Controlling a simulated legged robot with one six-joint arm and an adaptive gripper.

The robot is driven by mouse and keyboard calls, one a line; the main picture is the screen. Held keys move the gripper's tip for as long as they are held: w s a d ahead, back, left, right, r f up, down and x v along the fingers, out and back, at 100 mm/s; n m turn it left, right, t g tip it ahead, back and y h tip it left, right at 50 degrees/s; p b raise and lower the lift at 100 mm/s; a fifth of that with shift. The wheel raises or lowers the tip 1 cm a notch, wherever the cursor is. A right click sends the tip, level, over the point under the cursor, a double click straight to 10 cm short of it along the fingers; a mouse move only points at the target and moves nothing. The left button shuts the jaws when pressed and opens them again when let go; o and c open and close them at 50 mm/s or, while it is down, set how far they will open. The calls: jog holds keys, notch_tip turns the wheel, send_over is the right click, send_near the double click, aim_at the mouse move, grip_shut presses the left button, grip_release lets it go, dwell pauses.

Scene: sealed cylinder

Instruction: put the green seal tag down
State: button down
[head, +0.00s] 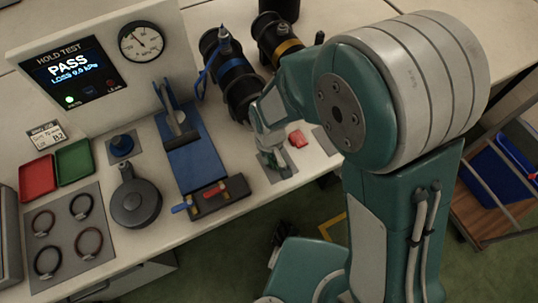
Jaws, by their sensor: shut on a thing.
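My gripper (273,149) is low over the bench, at the right end of the bench top, pointing down. It is shut on the green seal tag (281,159), a small green piece showing at its fingertips, just above or touching a grey pad (288,172). I cannot tell whether the tag touches the pad. A red tag (297,138) lies just to the right. My arm hides part of the area behind.
A blue fixture (194,165), red tray (37,178), green tray (74,161) and gauge panel reading PASS (68,66) are left. The bench's front edge is close.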

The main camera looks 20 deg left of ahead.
jog(key=shift+f, duration=0.1)
jog(key=c, duration=0.8)
grip_release()
jog(key=shift+o, duration=0.2)
notch_tip(320, 180, up, 12)
jog(key=shift+r, duration=0.2)
